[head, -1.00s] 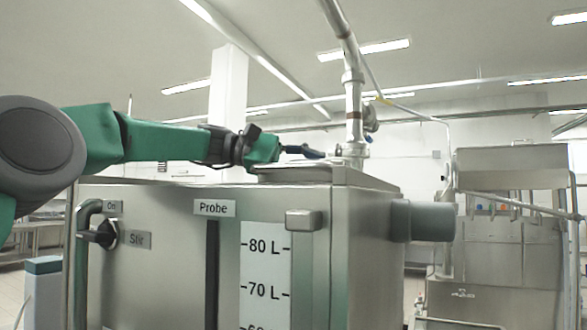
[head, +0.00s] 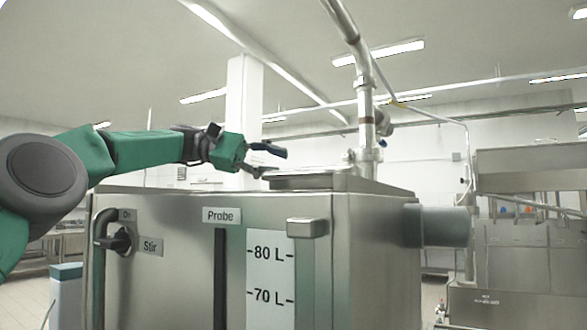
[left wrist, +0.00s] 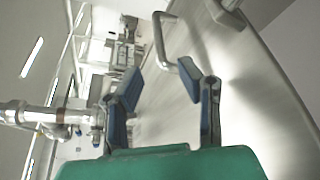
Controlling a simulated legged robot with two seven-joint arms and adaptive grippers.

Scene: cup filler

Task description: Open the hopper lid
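The hopper is a large steel tank, and its lid (head: 325,180) lies flat on top, looking shut. My left gripper (head: 275,162) is at the near left edge of the lid, just above the tank top. Its two blue-padded fingers are apart with nothing between them. In the left wrist view the open fingers (left wrist: 172,85) point along a brushed steel surface. The handle cannot be made out in the head view. My right gripper is not in view.
A vertical steel pipe (head: 366,120) rises behind the lid. A stir knob (head: 121,240), a probe slot and a litre scale (head: 270,280) are on the tank front. A thick pipe stub (head: 447,226) sticks out at the right. Space above the lid is clear left of the pipe.

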